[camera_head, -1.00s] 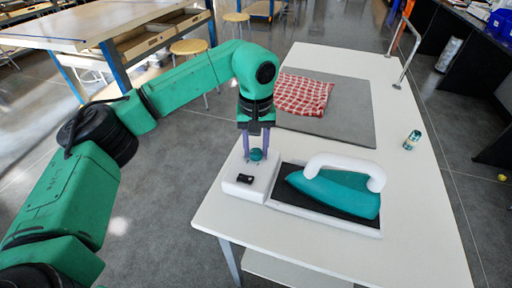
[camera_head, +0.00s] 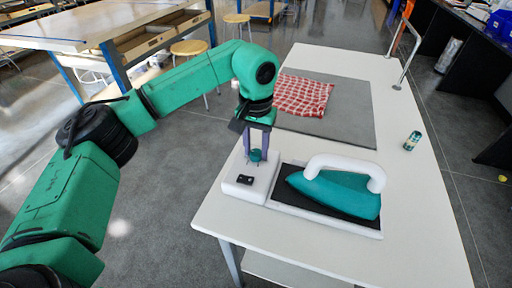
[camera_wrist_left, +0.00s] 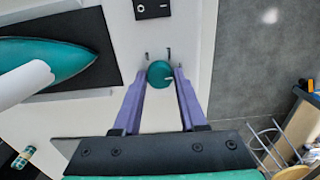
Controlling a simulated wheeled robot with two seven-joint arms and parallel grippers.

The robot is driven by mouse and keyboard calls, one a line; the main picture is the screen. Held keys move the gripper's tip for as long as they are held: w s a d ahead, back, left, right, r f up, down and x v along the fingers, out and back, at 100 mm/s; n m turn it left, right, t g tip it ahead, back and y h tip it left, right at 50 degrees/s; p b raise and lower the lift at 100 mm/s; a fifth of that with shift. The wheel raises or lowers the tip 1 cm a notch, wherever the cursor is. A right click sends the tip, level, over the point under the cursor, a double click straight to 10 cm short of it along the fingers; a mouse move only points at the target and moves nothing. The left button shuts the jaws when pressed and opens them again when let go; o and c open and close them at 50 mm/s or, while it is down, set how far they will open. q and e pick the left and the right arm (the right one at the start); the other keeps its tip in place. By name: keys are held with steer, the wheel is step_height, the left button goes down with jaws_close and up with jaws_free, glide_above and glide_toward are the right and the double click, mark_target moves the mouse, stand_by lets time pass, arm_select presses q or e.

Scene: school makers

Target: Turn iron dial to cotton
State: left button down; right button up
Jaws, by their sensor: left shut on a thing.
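The iron's dial (camera_head: 256,155) is a round teal knob on a white control box (camera_head: 262,183). The fingers also show in the left wrist view (camera_wrist_left: 160,84). The teal iron (camera_head: 335,190) with a white handle rests on a black plate beside the box. My right gripper is not in view.
A black switch (camera_head: 245,180) sits on the box's front part. A red checked cloth (camera_head: 303,95) lies on a grey mat (camera_head: 350,115). The white table (camera_head: 420,215) is clear at front right.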

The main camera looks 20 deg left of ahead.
mark_target(256, 152)
arm_select(q)
steer(key=shift+w+r, duration=0.15)
steer(key=shift+c, duration=2.2)
jaws_free()
steer(key=shift+r, duration=0.35)
step_height(256, 152, up, 14)
steer(key=shift+f+p, duration=0.15)
steer(key=shift+p, duration=0.25)
